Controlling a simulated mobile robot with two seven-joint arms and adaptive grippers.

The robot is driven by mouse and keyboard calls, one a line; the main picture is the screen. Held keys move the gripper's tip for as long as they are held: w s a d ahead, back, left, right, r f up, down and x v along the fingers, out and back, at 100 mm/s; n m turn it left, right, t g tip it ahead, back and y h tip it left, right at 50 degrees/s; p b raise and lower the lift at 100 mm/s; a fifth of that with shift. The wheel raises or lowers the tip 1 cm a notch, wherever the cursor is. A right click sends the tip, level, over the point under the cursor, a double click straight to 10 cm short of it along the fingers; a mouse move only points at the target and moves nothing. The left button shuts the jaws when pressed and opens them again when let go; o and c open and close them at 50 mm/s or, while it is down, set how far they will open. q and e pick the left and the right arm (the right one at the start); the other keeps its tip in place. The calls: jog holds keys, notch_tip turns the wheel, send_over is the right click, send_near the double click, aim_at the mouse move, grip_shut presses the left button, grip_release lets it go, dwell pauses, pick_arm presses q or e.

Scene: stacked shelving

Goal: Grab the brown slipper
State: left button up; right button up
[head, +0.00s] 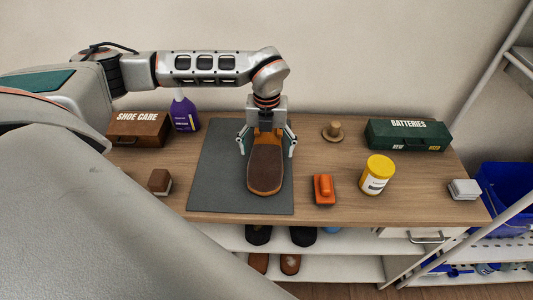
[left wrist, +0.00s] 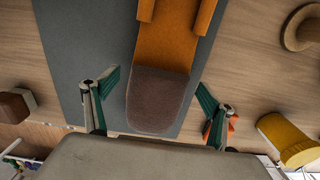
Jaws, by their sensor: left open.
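The brown slipper (head: 265,168) lies on a dark grey mat (head: 216,185) on the wooden shelf top, its dark brown rounded end toward the front edge. Its orange-brown part (head: 266,138) is partly hidden under my left gripper. My left gripper (head: 266,150) is open, pointing down over the slipper with one finger on each side. In the left wrist view the slipper (left wrist: 157,100) runs between the two spread fingers (left wrist: 152,105), with gaps on both sides. I cannot see contact. My right gripper is not in view.
A shoe care box (head: 138,130), purple bottle (head: 184,112) and brown block (head: 160,181) stand left. More shoes (head: 290,264) sit below.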

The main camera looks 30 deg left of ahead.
pick_arm(q)
jog(key=shift+a+f, duration=0.1)
jog(key=shift+f, duration=0.8)
jog(key=c, duration=1.3)
